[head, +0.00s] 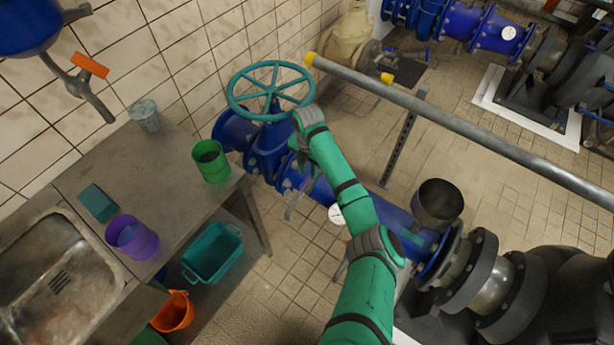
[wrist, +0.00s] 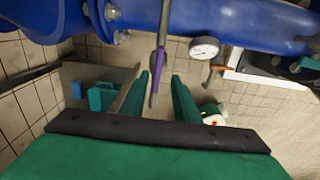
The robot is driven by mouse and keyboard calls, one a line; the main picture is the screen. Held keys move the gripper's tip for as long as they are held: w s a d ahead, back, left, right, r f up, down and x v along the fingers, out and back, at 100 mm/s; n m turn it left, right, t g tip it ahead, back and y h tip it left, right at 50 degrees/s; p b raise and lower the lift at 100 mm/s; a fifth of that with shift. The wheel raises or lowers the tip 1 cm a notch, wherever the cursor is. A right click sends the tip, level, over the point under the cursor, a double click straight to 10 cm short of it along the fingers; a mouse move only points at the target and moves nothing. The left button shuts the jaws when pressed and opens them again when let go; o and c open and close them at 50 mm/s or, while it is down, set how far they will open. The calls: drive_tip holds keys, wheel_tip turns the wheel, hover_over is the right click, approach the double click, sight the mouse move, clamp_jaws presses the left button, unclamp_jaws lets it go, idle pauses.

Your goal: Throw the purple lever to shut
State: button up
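The purple lever (wrist: 158,68) hangs down from the blue pipe (wrist: 220,22) on a grey stem in the wrist view. My gripper (wrist: 162,76) is open, its two green fingers pointing toward the pipe. The lever shows in the gap between the fingers, nearer the left one; I cannot tell whether it touches. In the head view a small purple piece of the lever (head: 291,209) shows beside the blue pipe (head: 318,190), left of my green arm.
A teal handwheel (head: 270,90) stands above the pipe. A grey rail (head: 440,118) crosses at right. A round gauge (wrist: 204,47) sits right of the lever. A bench with a green cup (head: 211,161) and purple cup (head: 132,238) is at left.

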sight(307, 179)
drive_tip(key=shift+w+a+f, duration=0.1)
drive_tip(key=shift+a+f, duration=0.05)
drive_tip(key=shift+f, duration=2.15)
clamp_jaws()
